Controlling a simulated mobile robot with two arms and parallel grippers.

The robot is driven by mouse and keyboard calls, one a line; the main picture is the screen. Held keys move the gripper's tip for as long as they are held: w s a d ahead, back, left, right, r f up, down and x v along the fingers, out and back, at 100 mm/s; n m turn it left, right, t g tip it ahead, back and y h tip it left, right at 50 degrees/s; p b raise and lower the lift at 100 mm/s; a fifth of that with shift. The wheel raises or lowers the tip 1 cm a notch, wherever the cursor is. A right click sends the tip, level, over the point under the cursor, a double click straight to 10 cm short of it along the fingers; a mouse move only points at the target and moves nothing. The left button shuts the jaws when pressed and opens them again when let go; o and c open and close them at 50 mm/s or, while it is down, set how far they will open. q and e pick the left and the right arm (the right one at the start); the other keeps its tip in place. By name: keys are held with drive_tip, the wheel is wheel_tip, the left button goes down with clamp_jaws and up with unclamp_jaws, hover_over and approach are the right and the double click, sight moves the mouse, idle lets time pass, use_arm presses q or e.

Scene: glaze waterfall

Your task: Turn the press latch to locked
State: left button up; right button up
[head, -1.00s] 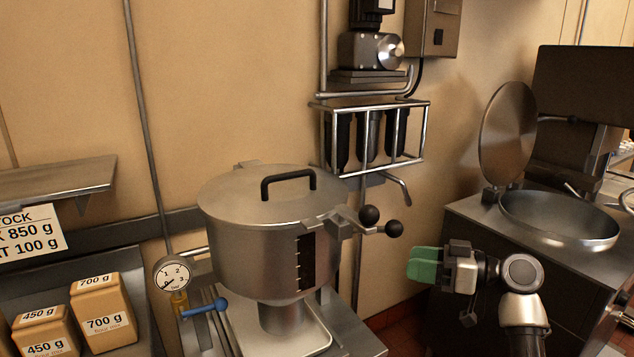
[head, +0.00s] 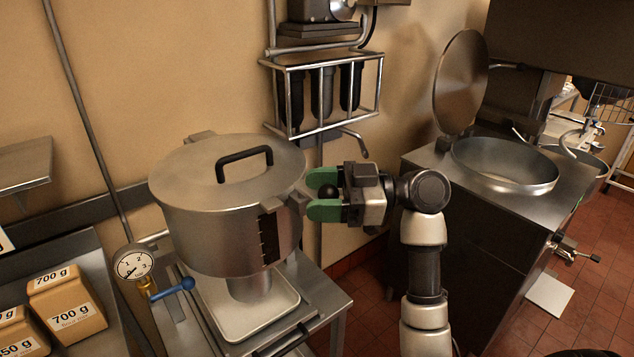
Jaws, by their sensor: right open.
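The press is a steel pot (head: 225,225) with a flat lid (head: 190,170) and a black lid handle (head: 244,163). Its latch (head: 299,203) is a metal bracket on the pot's right rim, with a black ball knob (head: 327,191). My right gripper (head: 322,193) has green fingers, one above and one below the knob in the picture. It is open, and I cannot tell whether the fingers touch the knob. A second knob seen earlier is hidden by the gripper. My left gripper is not in view.
A pressure gauge (head: 133,264) and a blue-handled valve (head: 173,290) are at the pot's lower left. A filter rack (head: 322,92) hangs behind. A round pan (head: 503,166) with a raised lid is at right.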

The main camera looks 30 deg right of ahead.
drive_tip(key=shift+a, duration=0.25)
drive_tip(key=shift+w, duration=0.1)
clamp_jaws()
drive_tip(key=shift+a, duration=0.1)
